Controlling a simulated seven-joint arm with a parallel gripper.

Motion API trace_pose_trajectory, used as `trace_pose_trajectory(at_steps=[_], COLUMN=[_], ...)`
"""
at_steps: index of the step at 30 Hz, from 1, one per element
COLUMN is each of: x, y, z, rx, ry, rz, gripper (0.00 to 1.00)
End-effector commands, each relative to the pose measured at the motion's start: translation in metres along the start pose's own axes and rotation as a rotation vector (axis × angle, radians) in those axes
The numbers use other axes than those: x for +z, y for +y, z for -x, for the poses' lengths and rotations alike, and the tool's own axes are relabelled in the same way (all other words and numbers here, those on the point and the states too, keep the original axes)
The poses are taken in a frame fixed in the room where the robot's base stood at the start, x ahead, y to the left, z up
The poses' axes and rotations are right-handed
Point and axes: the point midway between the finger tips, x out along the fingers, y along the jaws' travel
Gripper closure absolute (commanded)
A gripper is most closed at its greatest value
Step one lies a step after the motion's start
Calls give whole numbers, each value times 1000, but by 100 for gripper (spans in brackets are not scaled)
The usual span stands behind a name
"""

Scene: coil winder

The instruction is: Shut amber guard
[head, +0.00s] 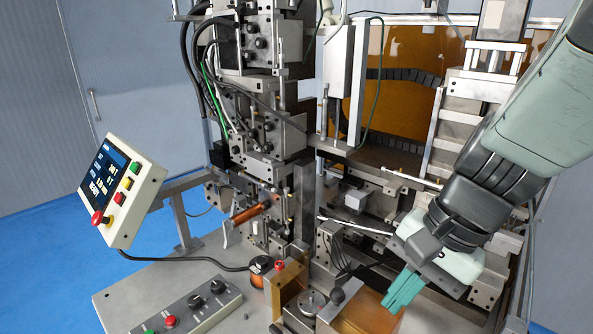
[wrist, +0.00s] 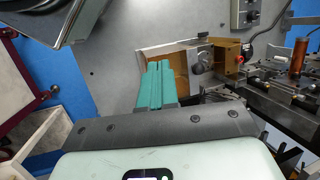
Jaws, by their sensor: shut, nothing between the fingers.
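A see-through amber guard (head: 362,313) sits low at the front of the winder, beside a tan block and a dark round knob. I cannot tell from these views how far it stands open. Its amber panel also shows in the wrist view (wrist: 181,72), just beyond my fingers, which hide part of it. My gripper (head: 393,304) has green fingers, pressed together with nothing between them. The fingers point down at the guard's right side in the head view. They also show in the wrist view (wrist: 158,68). I cannot tell whether they touch the guard.
A larger amber panel (head: 405,75) stands at the back of the machine. A control panel with a screen (head: 122,190) is at the left. A button box (head: 190,308) lies on the grey bench (head: 125,296). An orange coil (head: 250,213) and steel fixtures crowd the middle.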

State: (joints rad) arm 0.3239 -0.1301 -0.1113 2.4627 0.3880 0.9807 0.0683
Motion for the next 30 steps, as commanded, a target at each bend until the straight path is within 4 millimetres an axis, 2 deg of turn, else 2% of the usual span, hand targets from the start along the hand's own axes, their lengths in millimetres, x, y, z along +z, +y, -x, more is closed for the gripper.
trace_pose_trajectory(at_steps=[3, 9, 15, 19, 22, 26, 30], x=[-14, -47, -84, -97, -100, -100, -99], y=[14, 33, 60, 71, 71, 60, 39], z=[-21, -42, -54, -57, -59, -67, -83], rx=[-118, -403, -675, -770, -795, -795, -792], ry=[-191, -450, -591, -625, -633, -634, -637], rz=[-299, -767, -1099, -1198, -1221, -1221, -1220], gripper=[100, 100, 100, 100, 100, 100, 100])
